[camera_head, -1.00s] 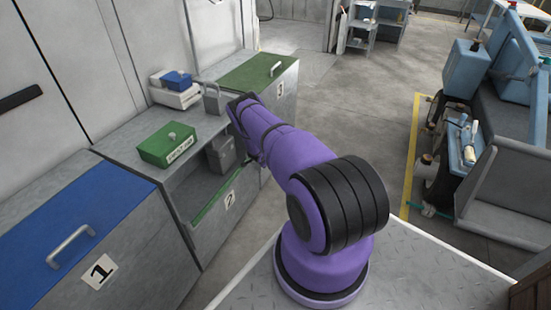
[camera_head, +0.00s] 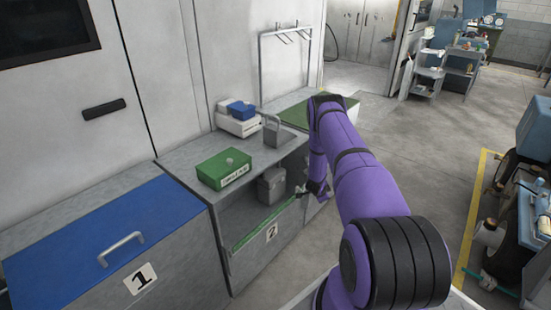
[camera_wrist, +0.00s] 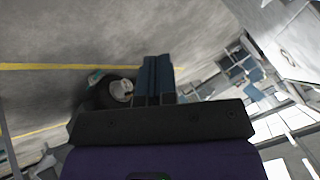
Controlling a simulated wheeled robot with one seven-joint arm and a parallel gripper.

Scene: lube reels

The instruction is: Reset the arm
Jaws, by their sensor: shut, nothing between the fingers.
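My purple arm (camera_head: 362,180) with black bands reaches up from the lower right in the head view, bends at an elbow in front of cabinet 3, then drops down. My gripper (camera_head: 302,190) is small at its lower end, in front of the open compartment of cabinet 2. In the wrist view my gripper (camera_wrist: 157,62) shows two dark blue fingers pressed together with nothing between them. Behind them lies grey floor, with no object at the tips.
Cabinet 2 (camera_head: 262,262) stands open beside blue-lidded cabinet 1 (camera_head: 105,230). A green box (camera_head: 223,170), a grey padlock-shaped block (camera_head: 278,134) and a white-and-blue box (camera_head: 238,120) sit on top. A grey canister (camera_head: 271,186) is inside. Open floor and blue machinery (camera_head: 535,220) lie right.

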